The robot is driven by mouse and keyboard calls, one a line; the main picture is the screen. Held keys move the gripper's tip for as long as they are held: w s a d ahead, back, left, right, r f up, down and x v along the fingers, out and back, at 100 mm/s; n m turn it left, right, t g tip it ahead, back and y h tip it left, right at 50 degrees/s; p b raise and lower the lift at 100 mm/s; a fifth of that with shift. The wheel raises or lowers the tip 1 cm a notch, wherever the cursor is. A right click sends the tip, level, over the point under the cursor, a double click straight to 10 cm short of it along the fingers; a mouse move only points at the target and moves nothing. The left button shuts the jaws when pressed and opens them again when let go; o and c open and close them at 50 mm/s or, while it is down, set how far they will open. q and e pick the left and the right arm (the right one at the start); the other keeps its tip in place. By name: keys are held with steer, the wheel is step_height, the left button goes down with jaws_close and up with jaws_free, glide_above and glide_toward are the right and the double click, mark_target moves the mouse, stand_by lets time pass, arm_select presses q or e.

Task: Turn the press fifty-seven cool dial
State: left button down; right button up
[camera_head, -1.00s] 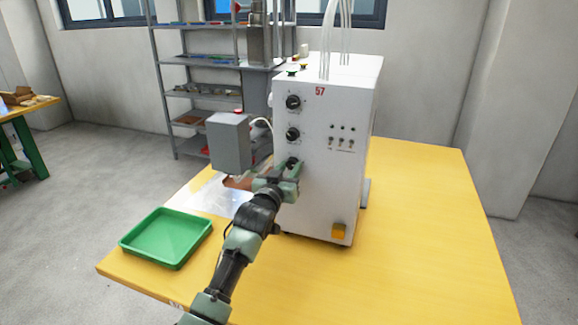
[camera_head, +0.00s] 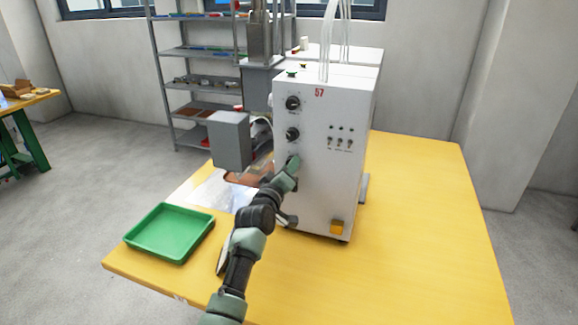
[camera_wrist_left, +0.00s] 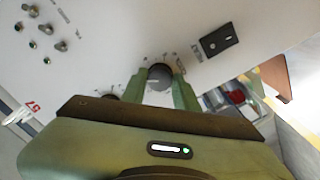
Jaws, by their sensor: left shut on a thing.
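The press (camera_head: 325,190) is a white cabinet with a red "57" on its front, standing on the yellow table. Two black dials, the upper (camera_head: 293,102) and the middle (camera_head: 292,134), show on its left part in the head view. My left gripper (camera_head: 292,165) is at the lowest dial, just below them, and mostly hides it. In the left wrist view my left gripper's green fingers (camera_wrist_left: 164,88) stand on both sides of this dark dial (camera_wrist_left: 159,76), shut on it. The lettering around it is too small to read. My right gripper is in neither view.
A green tray (camera_head: 170,233) lies on the yellow table (camera_head: 430,230) left of my arm. A grey box (camera_head: 229,141) juts out left of the press. Toggle switches (camera_head: 340,143) sit right of the dials. The table right of the press is clear.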

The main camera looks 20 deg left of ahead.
arm_select(q)
steer(key=shift+f+n, duration=0.1)
steer(key=shift+n, duration=0.2)
steer(key=c, duration=1.1)
jaws_free()
steer(key=shift+s+a+b, duration=0.15)
steer(key=shift+s+b, duration=0.2)
steer(key=shift+s, duration=3.55)
